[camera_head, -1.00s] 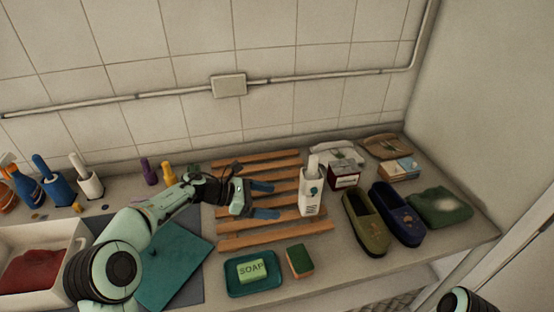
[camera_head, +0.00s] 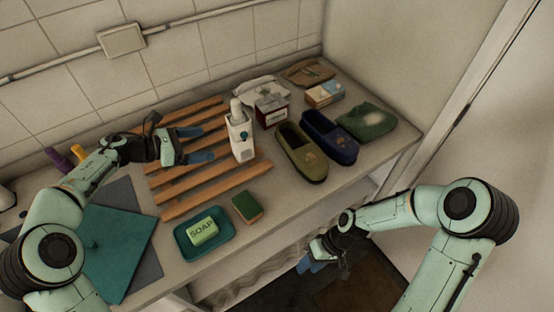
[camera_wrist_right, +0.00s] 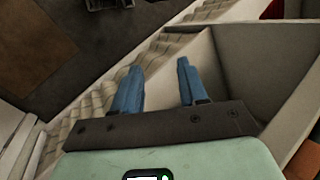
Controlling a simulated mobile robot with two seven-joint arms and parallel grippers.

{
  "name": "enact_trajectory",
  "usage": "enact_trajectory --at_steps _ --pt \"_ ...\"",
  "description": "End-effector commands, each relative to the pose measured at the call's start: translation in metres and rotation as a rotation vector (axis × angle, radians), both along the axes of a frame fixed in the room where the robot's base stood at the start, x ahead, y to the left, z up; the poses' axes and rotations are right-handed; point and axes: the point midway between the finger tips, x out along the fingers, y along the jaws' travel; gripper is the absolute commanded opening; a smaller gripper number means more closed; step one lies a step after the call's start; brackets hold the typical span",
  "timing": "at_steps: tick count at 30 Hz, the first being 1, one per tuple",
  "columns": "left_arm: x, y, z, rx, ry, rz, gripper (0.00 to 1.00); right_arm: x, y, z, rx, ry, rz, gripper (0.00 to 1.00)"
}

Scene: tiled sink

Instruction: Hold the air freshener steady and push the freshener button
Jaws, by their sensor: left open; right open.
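The air freshener (camera_head: 240,138) is a white upright bottle with a dark emblem and a pale rounded top, standing on the wooden slats (camera_head: 216,181). My left gripper (camera_head: 209,144) is open, its blue fingers pointing right at the bottle from its left side. A small gap seems to show between the fingertips and the bottle, but contact is hard to judge. My right gripper (camera_head: 310,260) is low in front of the counter, away from the bottle. In the right wrist view its two blue fingers (camera_wrist_right: 156,82) are apart with nothing between them.
A teal soap dish (camera_head: 186,250) with green soap and a sponge (camera_head: 247,207) lie in front of the slats. Olive (camera_head: 302,154) and navy (camera_head: 329,138) slippers, a small box (camera_head: 272,110) and a green cloth (camera_head: 366,121) stand right of the bottle. The counter's front edge lies between my right gripper and the bottle.

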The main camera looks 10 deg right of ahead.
Motion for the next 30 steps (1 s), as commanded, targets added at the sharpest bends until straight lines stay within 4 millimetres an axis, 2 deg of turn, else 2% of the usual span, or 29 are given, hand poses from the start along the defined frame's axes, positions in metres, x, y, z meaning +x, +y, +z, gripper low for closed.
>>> enact_trajectory --at_steps 1,9,18,25,27,30 --pt "0.000 0.000 0.000 0.000 0.000 0.000 0.94 0.011 0.002 0.019 0.016 -0.034 0.034 0.43" --pt "0.000 0.000 0.000 0.000 0.000 0.000 0.94 0.054 0.036 0.095 0.067 -0.212 0.161 0.43" --pt "0.000 0.000 0.000 0.000 0.000 0.000 0.94 0.079 0.070 0.181 0.061 -0.405 0.277 0.43" --pt "0.000 0.000 0.000 0.000 0.000 0.000 0.94 0.093 0.091 0.228 0.064 -0.532 0.265 0.43" --pt "0.000 0.000 0.000 0.000 0.000 0.000 0.94 0.108 0.097 0.238 0.101 -0.582 0.166 0.43" --pt "0.000 0.000 0.000 0.000 0.000 0.000 0.94 0.127 0.099 0.241 0.167 -0.617 0.021 0.43"
